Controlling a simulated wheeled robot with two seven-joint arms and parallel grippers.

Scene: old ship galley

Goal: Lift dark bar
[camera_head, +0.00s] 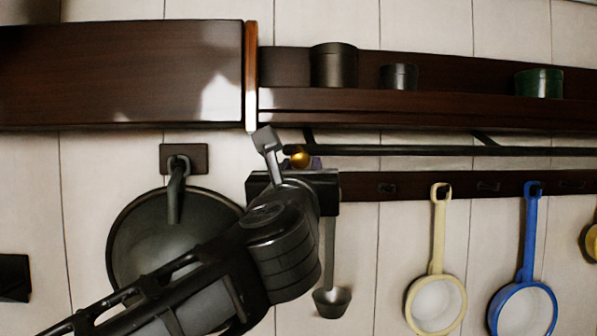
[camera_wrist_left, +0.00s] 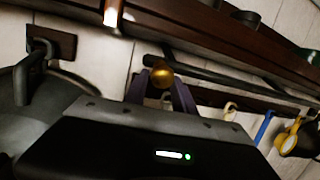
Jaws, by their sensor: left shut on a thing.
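The dark bar (camera_head: 420,151) runs level just under the shelf, from my left gripper to the right edge of the head view. A round brass knob (camera_head: 300,159) sits at its left end. My left gripper (camera_head: 300,163) is at this end, and its fingers are shut on the bar. In the left wrist view the knob (camera_wrist_left: 162,76) shows between the fingers (camera_wrist_left: 165,92), with the bar (camera_wrist_left: 225,86) running away to the right. The gripper body hides part of the grip. My right gripper is not in view.
The wooden shelf (camera_head: 400,104) above holds dark pots (camera_head: 334,66) and a green pot (camera_head: 539,83). A closed wooden cabinet (camera_head: 120,75) is at left. Below hang a dark pan (camera_head: 150,235), a ladle (camera_head: 331,300), a cream pan (camera_head: 437,300) and a blue pan (camera_head: 524,305).

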